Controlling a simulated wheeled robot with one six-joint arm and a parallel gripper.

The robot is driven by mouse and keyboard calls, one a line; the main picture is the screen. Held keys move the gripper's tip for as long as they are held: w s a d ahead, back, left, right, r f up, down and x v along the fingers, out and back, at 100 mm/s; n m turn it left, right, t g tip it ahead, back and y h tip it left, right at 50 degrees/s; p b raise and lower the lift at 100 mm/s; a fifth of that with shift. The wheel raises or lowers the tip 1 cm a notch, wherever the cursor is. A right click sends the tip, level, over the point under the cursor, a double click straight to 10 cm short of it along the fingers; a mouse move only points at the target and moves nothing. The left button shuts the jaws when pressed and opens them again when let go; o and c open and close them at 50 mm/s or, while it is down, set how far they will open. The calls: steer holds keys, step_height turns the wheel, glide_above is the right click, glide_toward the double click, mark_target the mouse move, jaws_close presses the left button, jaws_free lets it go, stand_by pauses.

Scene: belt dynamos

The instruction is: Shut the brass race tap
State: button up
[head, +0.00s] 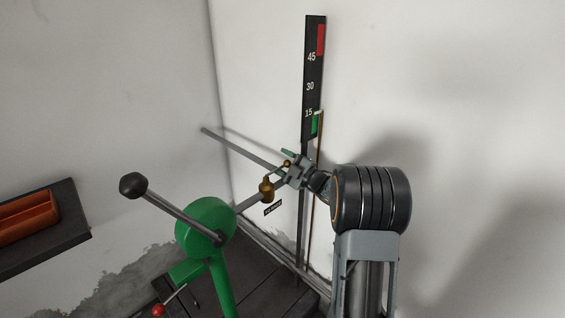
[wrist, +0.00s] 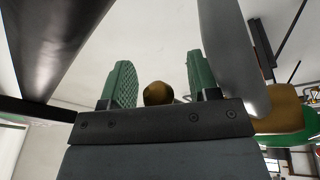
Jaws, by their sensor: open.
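The brass race tap (head: 267,189) sits on a grey pipe (head: 248,202) near the wall corner in the head view. Its thin lever runs up and right to a small brass knob (head: 287,163) at my gripper (head: 286,158). In the wrist view, my gripper (wrist: 158,62) is open, with one green finger on each side of the round brass knob (wrist: 158,93). Gaps show between the knob and both fingers. The palm edge hides the knob's lower part. The tap's brass body (wrist: 283,112) shows at the right, partly behind the grey pipe (wrist: 230,55).
A green stand (head: 206,228) with a black-knobbed lever (head: 133,186) is left of the tap. A black gauge board (head: 314,80) with a green and a red band stands behind my gripper. A shelf (head: 70,222) with an orange tray (head: 28,217) is far left.

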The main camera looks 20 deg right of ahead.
jaws_close()
stand_by(0.5)
steer(key=shift+d, duration=0.1)
